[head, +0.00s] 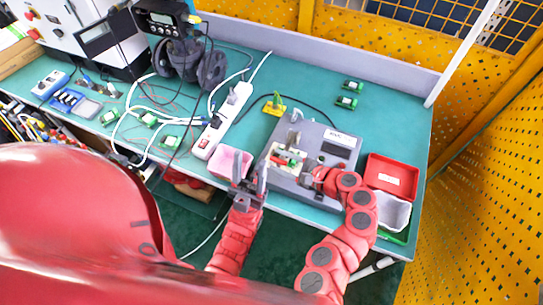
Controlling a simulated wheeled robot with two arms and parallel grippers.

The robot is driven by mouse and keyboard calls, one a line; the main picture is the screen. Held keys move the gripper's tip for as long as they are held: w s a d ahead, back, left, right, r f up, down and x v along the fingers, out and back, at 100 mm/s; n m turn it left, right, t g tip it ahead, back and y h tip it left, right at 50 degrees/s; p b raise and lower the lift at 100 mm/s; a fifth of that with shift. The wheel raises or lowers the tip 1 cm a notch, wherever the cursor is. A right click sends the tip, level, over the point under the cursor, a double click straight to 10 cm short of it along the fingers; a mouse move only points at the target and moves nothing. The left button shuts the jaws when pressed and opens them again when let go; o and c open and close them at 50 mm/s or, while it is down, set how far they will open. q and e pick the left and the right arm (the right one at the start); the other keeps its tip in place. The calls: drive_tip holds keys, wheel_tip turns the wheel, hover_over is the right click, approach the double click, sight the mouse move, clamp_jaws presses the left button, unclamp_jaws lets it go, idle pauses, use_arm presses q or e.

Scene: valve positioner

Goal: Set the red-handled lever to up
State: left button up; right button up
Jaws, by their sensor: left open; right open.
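A grey valve positioner box (339,151) lies on the green bench, with a dark display window. A small red part (280,160), which looks like the lever's red handle, shows on the pale recessed panel at the box's left side. It is too small to tell which way the lever points. My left gripper (250,172) is open at the bench's front edge, left of the box and apart from the red part. My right gripper (313,175) is at the box's lower right; its fingers are small and partly hidden by my wrist.
A pink tray (232,160) sits close behind my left gripper. A white power strip (222,122) with cables lies left of the box. A red tray (391,176) and a white bin (390,211) stand to the right. Small green boards (347,102) lie behind, where the bench is mostly clear.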

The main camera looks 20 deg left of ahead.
sight(275, 158)
drive_tip(key=shift+p+x, duration=0.3)
drive_tip(key=shift+x, duration=1.5)
clamp_jaws()
drive_tip(key=shift+w+d+r, duration=0.1)
drive_tip(key=shift+r, duration=0.05)
